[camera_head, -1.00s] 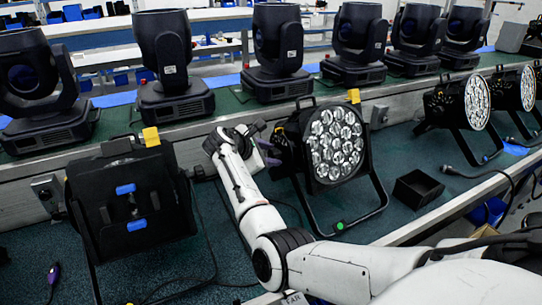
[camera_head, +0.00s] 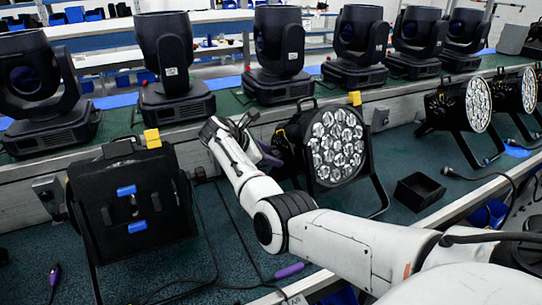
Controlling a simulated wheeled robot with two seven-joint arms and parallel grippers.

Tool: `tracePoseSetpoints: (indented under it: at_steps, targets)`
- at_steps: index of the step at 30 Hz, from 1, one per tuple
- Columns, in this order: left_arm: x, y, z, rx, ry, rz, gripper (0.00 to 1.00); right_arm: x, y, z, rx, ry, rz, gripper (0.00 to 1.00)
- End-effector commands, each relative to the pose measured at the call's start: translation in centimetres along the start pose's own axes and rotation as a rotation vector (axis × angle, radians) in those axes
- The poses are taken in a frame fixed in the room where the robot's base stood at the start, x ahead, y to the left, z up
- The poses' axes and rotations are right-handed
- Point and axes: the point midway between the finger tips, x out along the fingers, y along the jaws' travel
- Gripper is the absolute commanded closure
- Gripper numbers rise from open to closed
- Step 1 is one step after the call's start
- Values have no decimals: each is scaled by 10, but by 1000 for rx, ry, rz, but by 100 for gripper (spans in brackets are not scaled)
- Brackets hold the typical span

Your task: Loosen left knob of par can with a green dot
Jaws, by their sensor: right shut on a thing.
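The par can (camera_head: 338,150) with a round face of several clear lenses stands on its black bracket, right of centre on the bench. The green dot is hidden behind my arm now; the earlier frame shows it at the foot of this can's bracket. My right gripper (camera_head: 264,151) is at the can's left side, where the left knob sits, with a purple-grey finger against that side. It is shut on the left knob; the knob itself is mostly hidden by the gripper and wrist. My left gripper is out of view.
Another par can (camera_head: 134,203) with blue tabs and a yellow tag stands to the left. A purple-handled tool (camera_head: 290,270) lies below my arm. Moving-head lights (camera_head: 278,60) line the raised shelf behind.

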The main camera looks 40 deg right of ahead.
Motion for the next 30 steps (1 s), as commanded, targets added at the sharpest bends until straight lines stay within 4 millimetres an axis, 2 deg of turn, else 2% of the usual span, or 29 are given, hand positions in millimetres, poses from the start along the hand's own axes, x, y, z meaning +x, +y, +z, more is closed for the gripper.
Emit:
tracePoseSetpoints:
  at_steps: [1,4,15,17,27,30]
  targets:
    - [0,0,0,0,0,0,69,0,-1,-1,-2,1,-2,62]
    - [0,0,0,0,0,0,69,0,-1,-1,-1,1,-2,46]
    - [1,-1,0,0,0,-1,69,-5,0,-1,1,0,1,46]
    - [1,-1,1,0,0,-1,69,-12,0,-1,1,1,2,46]
    - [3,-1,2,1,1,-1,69,-77,0,-2,0,2,2,46]
    - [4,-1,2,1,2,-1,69,-91,0,-1,0,2,1,46]
